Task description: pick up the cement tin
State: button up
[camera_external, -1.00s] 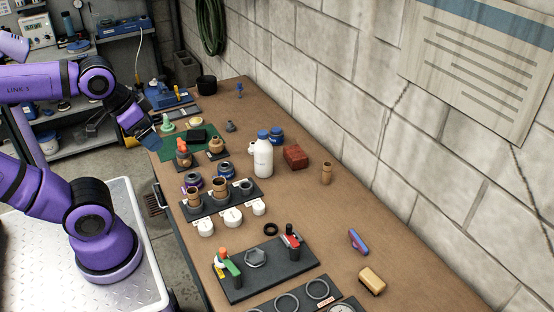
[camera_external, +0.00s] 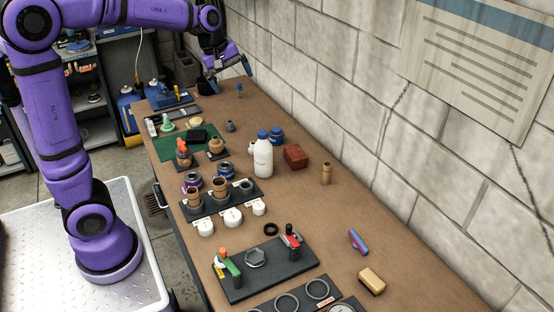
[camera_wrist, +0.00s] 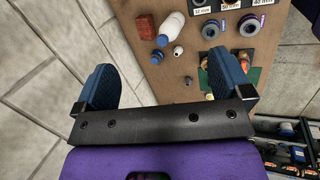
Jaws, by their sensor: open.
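The cement tin (camera_external: 276,136) appears to be the short blue tin behind the white bottle, towards the wall; the bottle hides part of it, and its label cannot be read. My gripper (camera_external: 229,77) is raised over the far end of the bench, well away from the tin. Its blue fingers are spread and empty, and they also show apart in the wrist view (camera_wrist: 165,85).
A white bottle (camera_external: 263,158) stands directly in front of the tin, and a red brick (camera_external: 295,157) lies to its right. A rack of fittings (camera_external: 220,203) and a green mat (camera_external: 175,146) are on the left side. The block wall (camera_external: 350,90) borders the bench.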

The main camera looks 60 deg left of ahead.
jog(key=w+a+f+n, duration=0.55)
jog(key=w+a, duration=0.25)
jog(key=w, duration=0.2)
jog(key=n+g+y, duration=0.2)
jog(key=n, duration=1.4)
send_over(276, 130)
jog(key=s, duration=0.1)
notch_tip(276, 130, down, 28)
jog(key=shift+w+a+f, duration=0.1)
jog(key=shift+w+f, duration=0.05)
jog(key=shift+f, duration=0.45)
jog(key=f, duration=0.5)
jog(key=shift+w, duration=0.3)
jog(key=shift+w+a+f, duration=0.1)
jog(key=shift+w+f, duration=0.05)
jog(key=shift+f, duration=0.7)
jog(key=shift+w+a+f, duration=0.1)
jog(key=shift+w+f, duration=0.05)
jog(key=shift+f, duration=0.75)
jog(key=shift+w+a+f, duration=0.1)
jog(key=shift+w+f, duration=0.05)
jog(key=shift+f, duration=0.7)
